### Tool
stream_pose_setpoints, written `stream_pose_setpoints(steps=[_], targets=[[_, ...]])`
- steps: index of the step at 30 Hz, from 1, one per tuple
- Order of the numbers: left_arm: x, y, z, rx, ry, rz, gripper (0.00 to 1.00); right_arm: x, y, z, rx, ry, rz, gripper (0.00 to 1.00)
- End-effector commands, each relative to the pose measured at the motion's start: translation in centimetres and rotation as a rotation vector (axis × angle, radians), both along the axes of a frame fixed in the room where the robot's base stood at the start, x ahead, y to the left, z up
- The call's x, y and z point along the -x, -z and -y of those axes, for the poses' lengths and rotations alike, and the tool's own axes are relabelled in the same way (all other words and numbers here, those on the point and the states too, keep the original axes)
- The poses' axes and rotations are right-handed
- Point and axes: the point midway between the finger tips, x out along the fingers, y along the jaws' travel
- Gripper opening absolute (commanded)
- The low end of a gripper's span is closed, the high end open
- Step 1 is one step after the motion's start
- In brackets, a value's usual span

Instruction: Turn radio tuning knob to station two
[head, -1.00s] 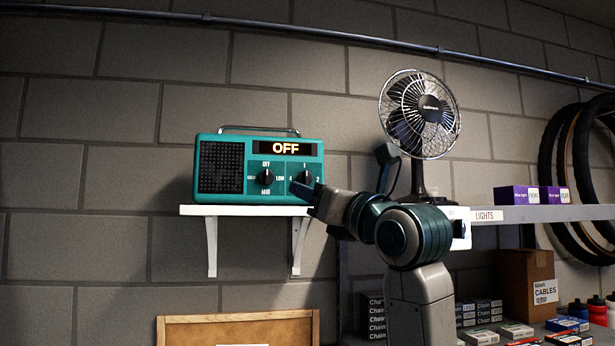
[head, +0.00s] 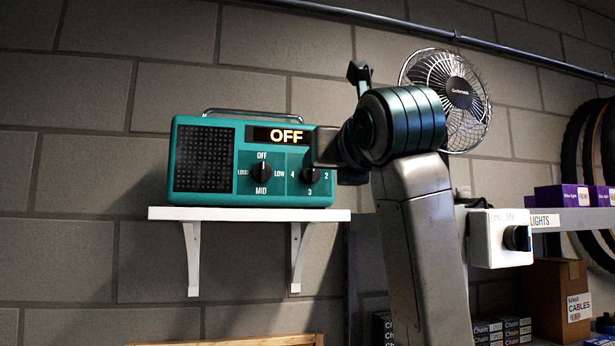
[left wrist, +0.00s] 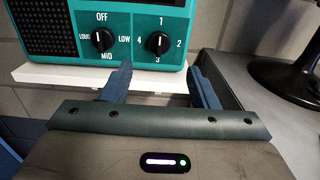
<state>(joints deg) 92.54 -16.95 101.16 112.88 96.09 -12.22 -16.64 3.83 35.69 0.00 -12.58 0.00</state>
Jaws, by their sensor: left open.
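My left gripper (head: 325,150) is in front of the radio's right end. In the left wrist view its open fingers (left wrist: 160,75) point toward the tuning knob, empty, one either side below it. My right gripper is not in view.
The volume knob (head: 262,173) sits left of the tuning knob. The white shelf (head: 235,214) is under the radio. A fan (head: 455,92) and a white switch box (head: 497,238) with a black knob are to the right. A metal shelf carries purple boxes (head: 560,196).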

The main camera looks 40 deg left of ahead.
Motion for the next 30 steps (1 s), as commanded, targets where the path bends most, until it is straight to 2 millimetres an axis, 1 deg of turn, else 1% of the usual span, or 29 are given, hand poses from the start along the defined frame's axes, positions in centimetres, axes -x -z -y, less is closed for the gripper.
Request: stream_pose_setpoints(steps=[5,12,18,24,26,30], targets=[[-1.3,-0.3,-1.6,0.0,-0.004,-0.004,0.54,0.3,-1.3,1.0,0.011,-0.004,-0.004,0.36],[-4.3,-0.4,-5.2,0.0,-0.006,-0.004,0.54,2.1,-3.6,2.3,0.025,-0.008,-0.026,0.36],[-6.1,-0.2,-7.3,-0.001,-0.004,-0.002,0.54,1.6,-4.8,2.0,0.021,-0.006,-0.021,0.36],[-6.8,0.0,-8.1,0.0,-0.002,0.0,0.54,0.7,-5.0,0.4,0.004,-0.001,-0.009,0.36],[-6.9,0.0,-8.1,0.0,-0.001,0.0,0.54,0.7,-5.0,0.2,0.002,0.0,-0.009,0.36],[-6.9,0.1,-8.1,0.0,-0.001,0.0,0.54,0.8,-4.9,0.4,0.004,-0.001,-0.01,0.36]])
